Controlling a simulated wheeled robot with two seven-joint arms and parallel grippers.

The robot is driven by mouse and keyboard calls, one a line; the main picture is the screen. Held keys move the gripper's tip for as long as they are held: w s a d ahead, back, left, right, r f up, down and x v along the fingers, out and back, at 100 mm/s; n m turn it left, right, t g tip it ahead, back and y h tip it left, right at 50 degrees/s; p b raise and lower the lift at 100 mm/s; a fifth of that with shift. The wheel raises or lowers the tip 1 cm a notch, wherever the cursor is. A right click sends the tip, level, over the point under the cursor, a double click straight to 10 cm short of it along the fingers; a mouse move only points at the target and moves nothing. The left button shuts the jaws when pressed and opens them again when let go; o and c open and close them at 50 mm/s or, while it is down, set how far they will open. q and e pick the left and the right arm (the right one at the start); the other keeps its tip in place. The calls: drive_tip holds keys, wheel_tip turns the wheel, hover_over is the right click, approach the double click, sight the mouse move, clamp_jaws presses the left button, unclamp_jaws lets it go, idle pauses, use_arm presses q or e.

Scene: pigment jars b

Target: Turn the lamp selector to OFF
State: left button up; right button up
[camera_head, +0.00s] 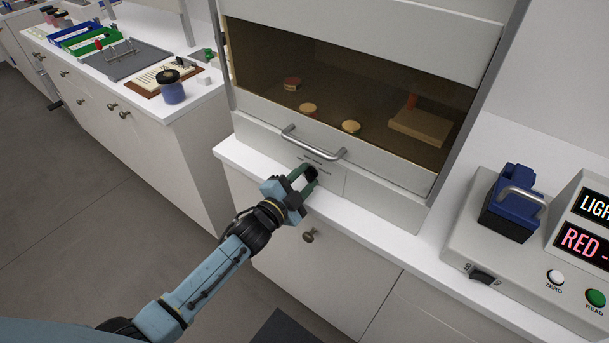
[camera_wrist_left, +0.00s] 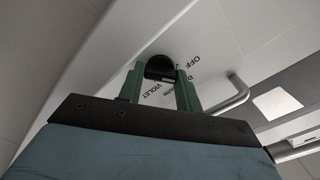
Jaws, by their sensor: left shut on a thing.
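The lamp selector is a black round knob (camera_head: 310,173) on the pale front panel below the cabinet window. It also shows in the left wrist view (camera_wrist_left: 159,67), with the printed words OFF and VIOLET beside it. My left gripper (camera_head: 303,176) is at the panel, its green fingers on either side of the knob and shut on it. In the left wrist view the fingers (camera_wrist_left: 160,88) reach up to the knob. Which word the knob points to cannot be told, as the fingers cover part of it. My right gripper is not in view.
A metal bar handle (camera_head: 313,143) sits just above the knob. Behind the glass are several small round jars and a wooden block (camera_head: 420,127). A device with a blue box (camera_head: 513,203) stands at right. A bench with a blue-grey jar (camera_head: 171,90) is at left.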

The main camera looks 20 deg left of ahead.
use_arm(q)
drive_tip(key=n+p, duration=0.1)
drive_tip(key=n, duration=0.3)
drive_tip(key=shift+n, duration=0.3)
idle(0.5)
drive_tip(key=o, duration=1)
drive_tip(key=v, duration=1.3)
drive_tip(key=shift+s+p, duration=0.2)
drive_tip(key=shift+p, duration=0.2)
